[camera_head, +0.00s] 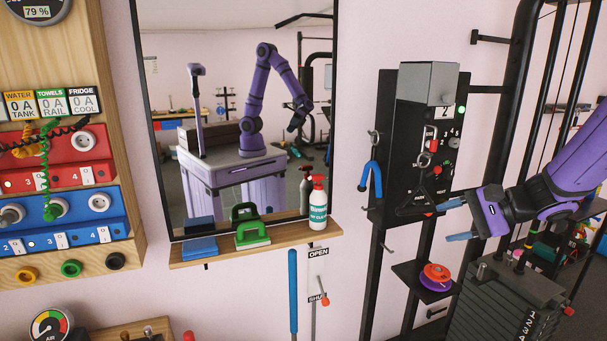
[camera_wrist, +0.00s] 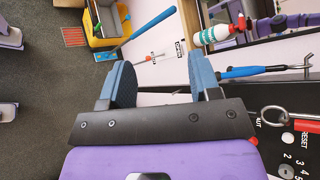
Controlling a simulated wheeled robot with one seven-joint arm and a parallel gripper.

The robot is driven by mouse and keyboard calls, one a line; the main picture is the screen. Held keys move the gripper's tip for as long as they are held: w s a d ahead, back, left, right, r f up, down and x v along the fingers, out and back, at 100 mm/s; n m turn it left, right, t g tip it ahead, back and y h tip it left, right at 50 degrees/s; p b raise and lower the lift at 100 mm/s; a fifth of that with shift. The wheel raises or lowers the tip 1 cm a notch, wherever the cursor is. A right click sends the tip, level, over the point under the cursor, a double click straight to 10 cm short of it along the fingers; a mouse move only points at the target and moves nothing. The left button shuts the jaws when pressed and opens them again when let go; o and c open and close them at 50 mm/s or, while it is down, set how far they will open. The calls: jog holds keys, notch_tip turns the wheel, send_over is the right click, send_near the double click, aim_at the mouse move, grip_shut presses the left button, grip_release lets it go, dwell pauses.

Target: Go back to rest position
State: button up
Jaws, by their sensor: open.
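My gripper (camera_head: 455,220) is at the right of the head view, at the end of my purple arm. Its two blue fingers are parted and point left, in front of the black panel (camera_head: 385,205). Nothing is held. A small pile of plates (camera_head: 435,275), red on purple, lies on a dark shelf below the gripper, apart from it.
Black gym posts and a weight stack (camera_head: 505,310) stand close under and beside my arm. A wooden ledge (camera_head: 285,241) under the mirror (camera_head: 225,110) holds a spray bottle (camera_head: 318,203) and a green-handled block (camera_head: 250,225).

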jog(key=s+a+r+n+g+h, duration=0.2)
jog(key=s+r+n+h, duration=0.1)
jog(key=s, duration=0.3)
jog(key=s+a+r+n+g+h, duration=0.1)
jog(key=s+a+r+n+h, duration=0.15)
jog(key=s, duration=0.45)
jog(key=s+d+r+n+t+h, duration=0.2)
jog(key=s+h, duration=0.1)
jog(key=s, duration=0.2)
jog(key=s+d+r+n+t+h, duration=0.1)
jog(key=s+d+r+n+h, duration=0.1)
jog(key=s, duration=0.4)
jog(key=shift+s+d+r+n+t+h, duration=0.25)
jog(key=shift+r+n+t+h, duration=0.15)
jog(key=shift+r+n+h, duration=0.35)
dwell(1.2)
